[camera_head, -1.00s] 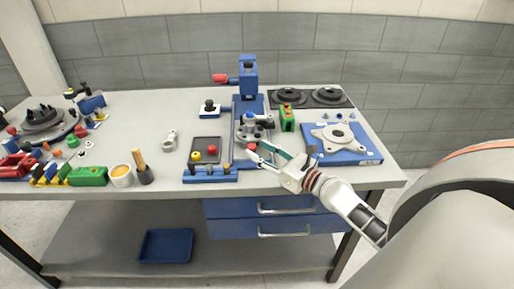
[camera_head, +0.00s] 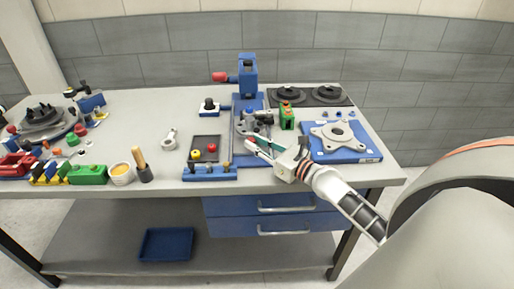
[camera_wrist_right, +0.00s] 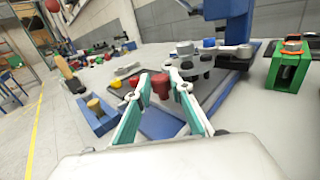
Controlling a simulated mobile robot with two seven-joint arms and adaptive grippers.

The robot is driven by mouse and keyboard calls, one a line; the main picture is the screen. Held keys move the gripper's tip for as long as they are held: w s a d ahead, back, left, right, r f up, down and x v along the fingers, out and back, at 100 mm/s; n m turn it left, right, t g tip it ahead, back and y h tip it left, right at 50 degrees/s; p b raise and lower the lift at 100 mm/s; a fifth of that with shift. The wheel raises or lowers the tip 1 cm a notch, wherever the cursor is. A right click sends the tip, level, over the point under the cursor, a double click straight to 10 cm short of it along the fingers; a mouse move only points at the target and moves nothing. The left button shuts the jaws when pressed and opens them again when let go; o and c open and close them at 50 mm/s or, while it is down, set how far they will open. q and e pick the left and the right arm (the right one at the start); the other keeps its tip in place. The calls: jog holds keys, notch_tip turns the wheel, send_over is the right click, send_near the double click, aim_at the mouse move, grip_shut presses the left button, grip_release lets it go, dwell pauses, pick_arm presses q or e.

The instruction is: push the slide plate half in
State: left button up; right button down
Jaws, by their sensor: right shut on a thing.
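The grey slide plate (camera_head: 243,130) sits on the blue fixture base (camera_head: 238,159), in front of the blue upright (camera_head: 248,76). Dark round parts stand on it. In the right wrist view the plate (camera_wrist_right: 204,75) lies just beyond my fingertips, with its red knob (camera_wrist_right: 160,86) between them. My right gripper (camera_head: 251,144) is shut on the red knob at the plate's near side. The fingers partly hide the knob in the head view. My left gripper is not in view.
A green block (camera_head: 287,118) stands close to the right of the fixture, and a blue plate with a grey flange (camera_head: 338,135) lies farther right. A dark tray (camera_head: 206,148) and a blue peg rack (camera_head: 209,174) are to the left.

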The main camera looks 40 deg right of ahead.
aim_at(256, 130)
jog(key=w+d, duration=0.1)
jog(key=w+d+b, duration=0.1)
jog(key=w, duration=0.1)
jog(key=w+d, duration=0.1)
jog(key=w, duration=0.1)
jog(key=shift+f, duration=0.1)
jog(key=shift+w+d, duration=0.3)
jog(key=shift+w, duration=0.25)
jog(key=c, duration=1.8)
grip_release()
jog(key=shift+s, duration=0.1)
jog(key=v, duration=1.2)
jog(key=shift+s, duration=0.1)
